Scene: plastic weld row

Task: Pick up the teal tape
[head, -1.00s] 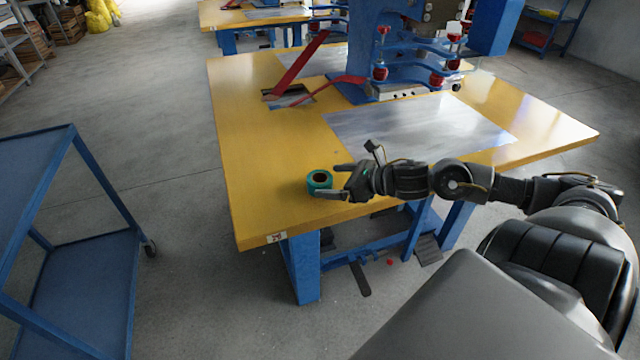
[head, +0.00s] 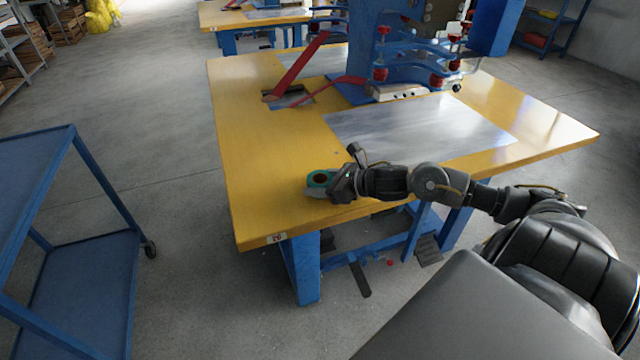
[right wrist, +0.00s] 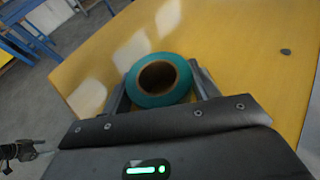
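The teal tape (head: 319,178) is a roll with a dark hole, lying flat on the yellow table near its front left part. My right gripper (head: 322,188) is at the roll, one finger along its near side; the far finger is hidden. In the right wrist view the tape (right wrist: 158,80) sits between the two spread fingers of the right gripper (right wrist: 162,88), close to both. Firm contact cannot be made out. A dark part at the lower left of that view looks like my left gripper (right wrist: 28,150); its fingers are unclear.
The yellow table (head: 255,150) bears a metal plate (head: 425,130) and a blue welding machine (head: 370,60) behind. Table left of the tape is clear. A blue trolley (head: 90,260) stands at left. A small dark spot (right wrist: 286,52) lies on the table.

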